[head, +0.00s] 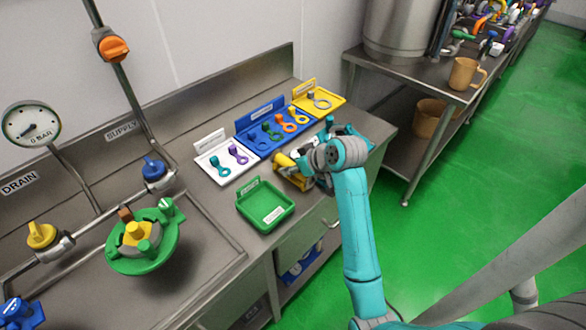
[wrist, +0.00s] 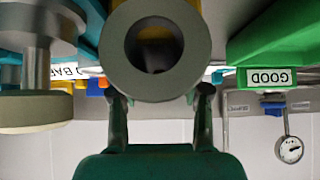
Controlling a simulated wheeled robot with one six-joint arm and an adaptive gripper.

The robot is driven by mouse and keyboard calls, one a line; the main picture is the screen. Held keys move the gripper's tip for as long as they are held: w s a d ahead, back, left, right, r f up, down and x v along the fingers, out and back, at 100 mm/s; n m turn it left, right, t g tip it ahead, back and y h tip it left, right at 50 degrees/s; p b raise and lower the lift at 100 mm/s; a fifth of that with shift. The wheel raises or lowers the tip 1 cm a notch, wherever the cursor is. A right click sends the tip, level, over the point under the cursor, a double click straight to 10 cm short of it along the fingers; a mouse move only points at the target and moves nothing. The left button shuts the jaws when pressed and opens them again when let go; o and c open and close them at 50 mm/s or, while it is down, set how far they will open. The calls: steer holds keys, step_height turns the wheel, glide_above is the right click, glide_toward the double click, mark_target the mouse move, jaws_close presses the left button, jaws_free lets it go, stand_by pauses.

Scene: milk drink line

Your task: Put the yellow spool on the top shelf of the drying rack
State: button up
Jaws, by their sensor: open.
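A yellow piece with grey ends (head: 291,172), which looks like the yellow spool, lies on the steel counter just left of my gripper (head: 314,167) in the head view. In the wrist view a grey ring-shaped end (wrist: 118,48) with a dark bore and some yellow inside fills the top centre. My open fingers (wrist: 160,97) reach up to either side of its lower edge. I cannot tell whether they touch it. The arm hides part of the piece in the head view. I cannot make out the drying rack for certain.
A green tray (head: 243,214) stands close to the yellow piece. White (head: 211,176), blue (head: 246,142) and yellow (head: 331,91) trays line the counter behind. A green-and-yellow assembly (head: 143,255) is at left. A steel table (head: 395,78) at upper right holds a jug (head: 464,74).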

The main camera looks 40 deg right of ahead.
steer(key=shift+w+f, duration=0.15)
jaws_close()
steer(key=shift+r, duration=0.2)
step_height(320, 180, up, 9)
steer(key=shift+r, duration=0.35)
